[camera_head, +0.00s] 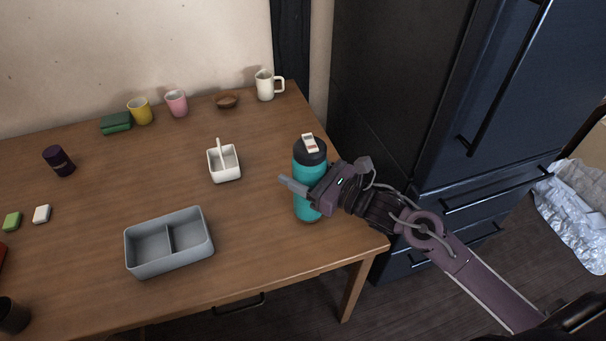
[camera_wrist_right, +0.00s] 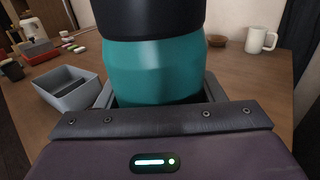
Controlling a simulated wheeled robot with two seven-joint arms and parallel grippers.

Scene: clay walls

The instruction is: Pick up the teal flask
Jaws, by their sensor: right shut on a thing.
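The teal flask (camera_head: 307,207) has a black lid with a white tab on top. It is upright at the right side of the wooden table (camera_head: 262,255). My right gripper (camera_head: 301,190) comes in from the right and is shut on the flask's body. In the right wrist view the flask (camera_wrist_right: 153,72) fills the middle, between the fingers of my right gripper (camera_wrist_right: 155,98). The flask's far side and its underside are hidden, so I cannot tell whether its base touches the table. My left gripper is not in view.
A grey divided box (camera_head: 168,262) and a white handled caddy (camera_head: 224,172) stand left of the flask. A white mug (camera_head: 265,88), brown bowl (camera_head: 226,101), pink cup (camera_head: 176,103) and yellow cup (camera_head: 140,112) line the back. A dark fridge (camera_head: 385,95) stands right of the table.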

